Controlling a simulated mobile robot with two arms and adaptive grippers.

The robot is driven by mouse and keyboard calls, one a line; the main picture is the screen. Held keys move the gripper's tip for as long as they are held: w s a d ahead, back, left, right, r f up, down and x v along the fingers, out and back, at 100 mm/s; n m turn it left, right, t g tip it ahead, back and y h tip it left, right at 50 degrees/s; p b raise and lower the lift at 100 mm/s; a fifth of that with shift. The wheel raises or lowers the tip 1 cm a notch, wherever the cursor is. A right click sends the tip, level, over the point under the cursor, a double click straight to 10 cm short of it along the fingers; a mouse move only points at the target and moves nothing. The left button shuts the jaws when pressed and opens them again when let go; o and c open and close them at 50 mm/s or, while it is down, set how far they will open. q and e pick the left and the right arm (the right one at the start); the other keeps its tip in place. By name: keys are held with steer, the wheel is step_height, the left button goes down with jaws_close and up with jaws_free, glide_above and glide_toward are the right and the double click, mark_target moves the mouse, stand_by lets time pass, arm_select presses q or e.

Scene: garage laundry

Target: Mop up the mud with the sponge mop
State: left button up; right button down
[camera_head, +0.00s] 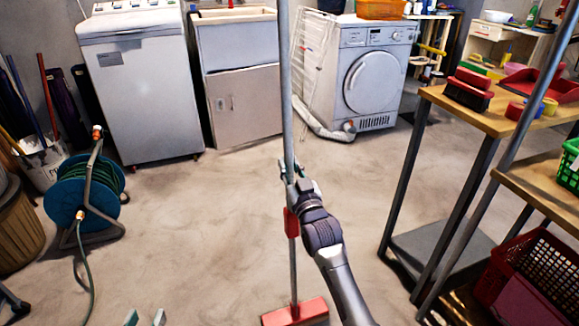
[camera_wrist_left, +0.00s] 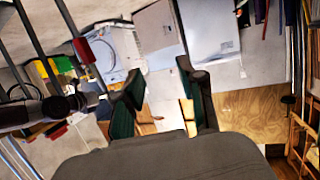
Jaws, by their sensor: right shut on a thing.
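The sponge mop (camera_head: 293,262) stands nearly upright in front of me, with a grey pole, a red grip piece and a red head (camera_head: 295,312) low at the bottom edge of the head view. My right gripper (camera_head: 291,178) is shut on the pole, above the red piece. My left gripper (camera_head: 145,318) shows only its tips at the bottom edge of the head view. In the left wrist view its two fingers (camera_wrist_left: 160,95) are apart with nothing between them. I cannot make out a distinct mud patch. Whether the mop head touches the floor is unclear.
A hose reel (camera_head: 85,195) stands at left, near a wicker bin (camera_head: 18,232). A white appliance (camera_head: 147,95), a sink cabinet (camera_head: 245,105) and a washing machine (camera_head: 372,80) line the back. A wooden-topped shelf (camera_head: 490,118) stands at right. The middle floor is clear.

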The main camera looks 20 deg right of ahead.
arm_select(q)
steer(key=shift+r, duration=0.15)
stand_by(0.3)
steer(key=shift+w+d+r+t, duration=0.1)
steer(key=shift+w+r+t, duration=0.05)
steer(key=shift+r+t, duration=0.15)
arm_select(e)
steer(key=shift+f, duration=0.15)
arm_select(q)
steer(key=shift+w+d+r+t+h+b, duration=0.2)
steer(key=shift+r+t, duration=0.1)
steer(key=shift+r, duration=0.1)
steer(key=shift+w+d+r+t+h+b, duration=0.1)
steer(key=shift+r+t+b, duration=0.05)
steer(key=shift+r+t, duration=0.2)
arm_select(e)
steer(key=shift+f, duration=0.35)
steer(key=shift+w, duration=0.1)
